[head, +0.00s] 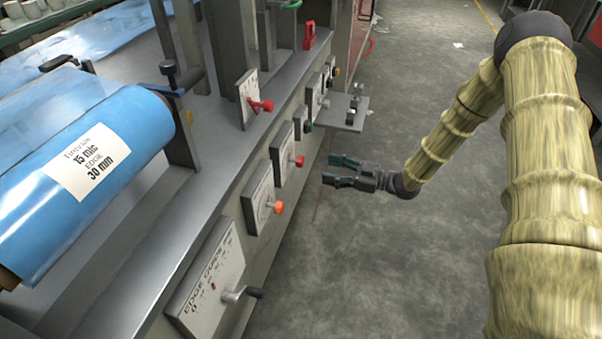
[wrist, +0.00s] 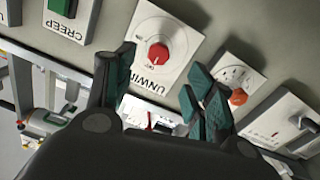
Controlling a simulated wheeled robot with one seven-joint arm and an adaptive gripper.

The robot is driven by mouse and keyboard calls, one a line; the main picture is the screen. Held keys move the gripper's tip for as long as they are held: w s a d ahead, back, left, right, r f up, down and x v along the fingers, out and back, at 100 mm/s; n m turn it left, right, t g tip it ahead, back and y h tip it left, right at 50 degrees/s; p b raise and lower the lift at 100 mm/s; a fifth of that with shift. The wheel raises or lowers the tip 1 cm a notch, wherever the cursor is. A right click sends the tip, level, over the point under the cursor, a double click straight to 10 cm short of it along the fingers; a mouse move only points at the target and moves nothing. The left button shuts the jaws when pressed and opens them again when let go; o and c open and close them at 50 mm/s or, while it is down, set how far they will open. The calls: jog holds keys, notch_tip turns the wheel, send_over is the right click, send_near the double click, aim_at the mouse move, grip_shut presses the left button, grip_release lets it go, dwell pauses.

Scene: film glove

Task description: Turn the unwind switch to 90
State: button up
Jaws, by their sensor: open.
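The unwind switch is a red round knob (head: 299,161) on a pale plate on the machine's front face. In the wrist view the red knob (wrist: 158,54) sits in the middle of its white plate (wrist: 178,28), with the word UNWIND upside down and partly covered by a finger. A light mark shows on the knob; the scale is too small to read. My gripper (head: 329,170) is open and empty, to the right of the knob and apart from it. In the wrist view my gripper's fingers (wrist: 160,68) spread to either side of the knob, which shows between their tips.
An orange knob (head: 278,207) and the EDGE GUIDE plate (head: 208,283) with its lever lie nearer along the face. The CREEP plate (wrist: 68,23) with a green button is on the other side. A small shelf (head: 340,115) juts out beyond.

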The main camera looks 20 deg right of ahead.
aim_at(303, 162)
jog(key=shift+n, duration=0.3)
jog(key=b+x, duration=0.2)
jog(key=x, duration=0.8)
jog(key=shift+w+a+r+b, duration=0.1)
jog(key=shift+w+r+b, duration=0.1)
jog(key=shift+b, duration=0.15)
jog(key=c, duration=1)
